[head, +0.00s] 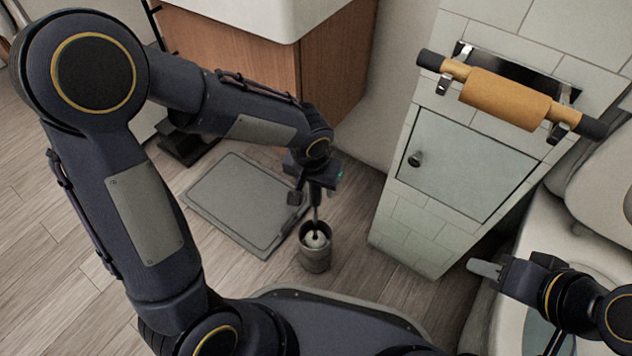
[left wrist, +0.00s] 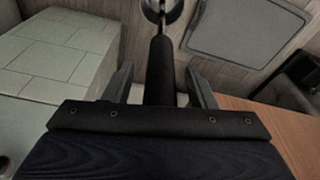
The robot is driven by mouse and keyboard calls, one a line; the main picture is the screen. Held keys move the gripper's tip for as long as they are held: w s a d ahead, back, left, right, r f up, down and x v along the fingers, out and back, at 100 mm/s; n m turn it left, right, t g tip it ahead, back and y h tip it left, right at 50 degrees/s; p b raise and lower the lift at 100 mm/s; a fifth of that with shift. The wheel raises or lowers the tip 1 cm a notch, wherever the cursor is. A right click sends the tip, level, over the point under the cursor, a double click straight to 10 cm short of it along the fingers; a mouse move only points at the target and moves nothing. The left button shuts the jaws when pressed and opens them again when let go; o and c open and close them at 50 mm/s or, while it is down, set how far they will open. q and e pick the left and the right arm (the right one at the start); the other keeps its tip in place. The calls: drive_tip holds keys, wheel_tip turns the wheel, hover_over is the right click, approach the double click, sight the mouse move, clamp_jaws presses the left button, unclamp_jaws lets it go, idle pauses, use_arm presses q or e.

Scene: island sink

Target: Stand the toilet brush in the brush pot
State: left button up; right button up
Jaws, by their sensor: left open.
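The grey brush pot (head: 316,262) stands upright on the floor. The toilet brush (head: 316,239) has its white head down inside the pot mouth, its thin stem rising close to upright. Its black handle (left wrist: 160,65) lies between the two fingers of my left gripper (left wrist: 161,85) in the left wrist view. Gaps show on both sides, so the fingers are open around the handle. In the head view my left gripper (head: 314,192) is directly above the pot. The bottom of the brush is hidden in the pot. My right gripper (head: 484,268) is at the right, near the toilet; its jaw opening is unclear.
A grey flat mat or scale (head: 240,200) lies left of the pot. A wooden cabinet (head: 330,75) under the sink is behind. A tiled block (head: 440,185) with a paper roll holder (head: 505,97) stands right, beside the toilet (head: 540,240). Floor in front of the block is clear.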

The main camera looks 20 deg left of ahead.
use_arm(q)
drive_tip(key=r+p, duration=0.1)
drive_tip(key=r, duration=0.1)
drive_tip(key=s+r+p, duration=0.1)
drive_tip(key=r+p, duration=0.1)
drive_tip(key=r, duration=0.1)
drive_tip(key=r+p, duration=0.1)
drive_tip(key=r, duration=0.1)
drive_tip(key=shift+s+a+r, duration=0.1)
drive_tip(key=shift+s+r, duration=0.1)
drive_tip(key=shift+r, duration=0.15)
use_arm(e)
wheel_tip(320, 180, up, 4)
drive_tip(key=shift+r, duration=0.1)
idle(0.3)
